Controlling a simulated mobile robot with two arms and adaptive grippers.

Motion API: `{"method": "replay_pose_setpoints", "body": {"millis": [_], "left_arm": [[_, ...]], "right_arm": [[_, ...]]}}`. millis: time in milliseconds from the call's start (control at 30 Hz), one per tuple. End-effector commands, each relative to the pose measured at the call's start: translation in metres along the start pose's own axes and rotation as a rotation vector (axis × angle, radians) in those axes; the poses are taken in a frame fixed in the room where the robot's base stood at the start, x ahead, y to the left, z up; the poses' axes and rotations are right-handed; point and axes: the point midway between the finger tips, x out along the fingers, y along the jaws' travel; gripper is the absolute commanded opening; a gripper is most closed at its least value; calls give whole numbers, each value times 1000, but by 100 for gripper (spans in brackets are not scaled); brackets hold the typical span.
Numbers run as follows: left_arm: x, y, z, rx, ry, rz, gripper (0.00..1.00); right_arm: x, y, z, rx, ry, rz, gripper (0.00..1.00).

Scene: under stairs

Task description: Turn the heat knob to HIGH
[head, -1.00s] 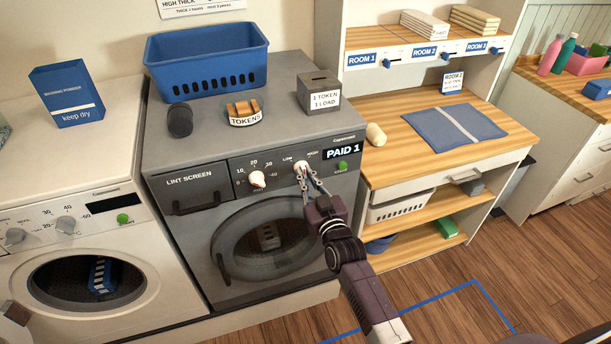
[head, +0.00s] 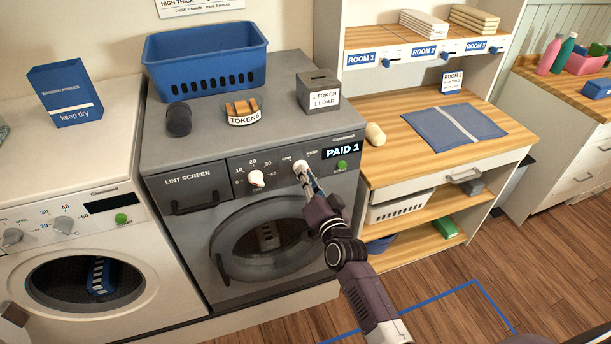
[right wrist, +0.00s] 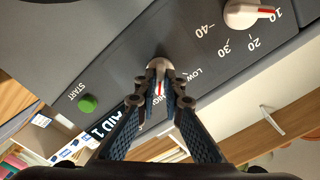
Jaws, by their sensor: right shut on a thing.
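The heat knob (head: 301,166) is a small white knob on the dark dryer's front panel, between the LOW and HIGH labels. It also shows in the right wrist view (right wrist: 160,64), with a red pointer mark lying between the fingers, on the side of the printed labels. My right gripper (head: 305,173) is shut on this knob, one finger on each side; its fingertips (right wrist: 160,78) meet the knob in the right wrist view. The fingers partly hide the knob and the HIGH lettering. My left gripper is not in view.
The timer knob (head: 256,179) is to the left on the same panel, and the green start button (head: 342,165) to the right, below the PAID 1 display (head: 342,151). A blue basket (head: 206,60), token tray (head: 242,110) and token box (head: 319,92) stand on the dryer (head: 205,141).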

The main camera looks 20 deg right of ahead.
Motion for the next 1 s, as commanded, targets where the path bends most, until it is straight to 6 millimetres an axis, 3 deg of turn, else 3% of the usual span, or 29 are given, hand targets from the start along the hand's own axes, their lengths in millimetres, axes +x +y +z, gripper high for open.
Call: {"method": "replay_pose_setpoints", "body": {"millis": [700,733,867,1000], "left_arm": [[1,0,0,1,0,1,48],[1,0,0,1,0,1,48],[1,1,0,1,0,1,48],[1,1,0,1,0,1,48]], "right_arm": [[-1,1,2,72,-5,3,0],[-1,1,2,72,-5,3,12],[-1,1,2,71,-4,2,26],[0,1,1,70,-2,1,26]]}}
